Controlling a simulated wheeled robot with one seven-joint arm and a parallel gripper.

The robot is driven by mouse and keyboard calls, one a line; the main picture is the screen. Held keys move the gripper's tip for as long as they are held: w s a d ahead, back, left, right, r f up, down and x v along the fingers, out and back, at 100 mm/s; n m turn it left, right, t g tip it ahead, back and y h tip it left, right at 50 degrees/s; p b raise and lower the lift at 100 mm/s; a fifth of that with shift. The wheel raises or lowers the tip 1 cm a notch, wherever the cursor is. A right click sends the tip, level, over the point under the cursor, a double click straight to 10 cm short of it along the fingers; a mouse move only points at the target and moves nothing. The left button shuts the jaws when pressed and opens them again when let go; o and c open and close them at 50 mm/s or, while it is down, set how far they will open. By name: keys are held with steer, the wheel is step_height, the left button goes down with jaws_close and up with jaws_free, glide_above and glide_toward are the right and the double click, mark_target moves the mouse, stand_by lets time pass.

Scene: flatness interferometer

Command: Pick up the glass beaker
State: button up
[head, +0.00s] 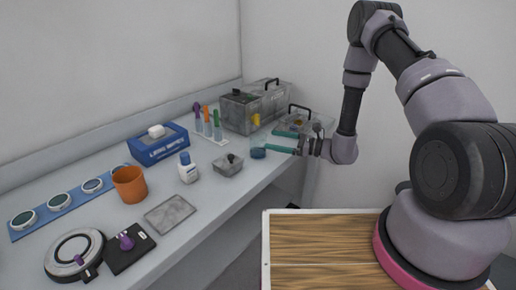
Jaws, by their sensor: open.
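The clear glass beaker (256,141) stands upright on the bench near its front edge, with something blue at its bottom. Its walls are faint against the bench. My gripper (271,141) reaches in from the right, level with the beaker, with its two teal fingers spread apart and pointing left. The fingertips are at the right side of the beaker in the picture. I cannot tell whether they touch it or how far they reach around it. Nothing is seen held.
Behind the beaker are grey lidded boxes (239,112) and a clear handled box (297,122). Left of it are a small grey box (229,165), a white bottle (187,168), colored-top tubes (206,124), a wipes box (158,145) and an orange cup (129,184). A wooden-topped surface (318,245) lies in front.

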mark_target(251, 144)
steer(key=f, duration=0.1)
steer(key=f+m+t, duration=0.1)
steer(key=f, duration=0.1)
steer(key=shift+d+f+m+t+h, duration=0.25)
steer(key=shift+f+m+t+h, duration=0.05)
steer(key=shift+f, duration=0.1)
steer(key=shift+w+a+f, duration=0.2)
steer(key=shift+f, duration=0.05)
steer(key=x, duration=1)
steer(key=shift+a+r, duration=0.1)
steer(key=c, duration=1.3)
steer(key=shift+r, duration=0.1)
